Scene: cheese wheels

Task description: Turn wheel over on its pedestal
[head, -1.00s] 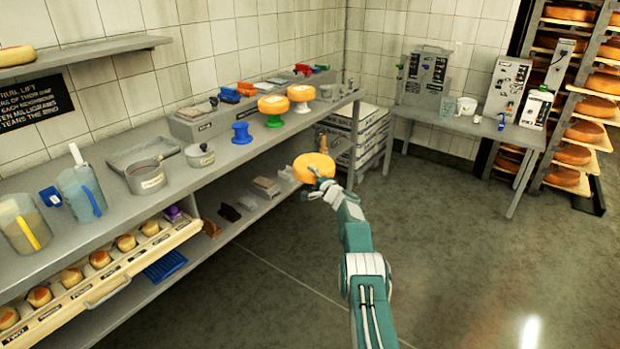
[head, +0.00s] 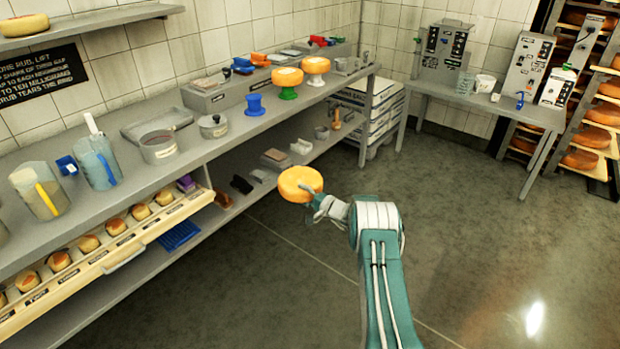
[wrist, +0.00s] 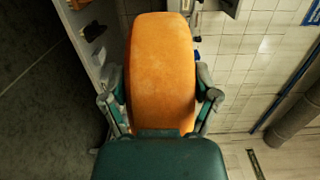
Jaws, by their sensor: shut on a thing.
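My gripper (head: 318,198) is shut on an orange cheese wheel (head: 297,183) and holds it in the air in front of the bench, over the floor. In the wrist view the same wheel (wrist: 163,75) stands between the two fingers, which press its sides, with its rim towards the camera. A blue pedestal (head: 255,104) stands empty on the bench. To its right, a green pedestal (head: 288,93) and a white pedestal (head: 315,80) each carry a wheel, one yellow-orange (head: 287,77) and one paler on top (head: 316,65).
The bench (head: 225,150) runs along the left wall with jugs (head: 97,163), a pot (head: 158,147) and a small lidded pot (head: 213,126). An open drawer of small cheeses (head: 110,250) juts out below. A side table (head: 480,110) with machines stands at the back right. The floor is clear.

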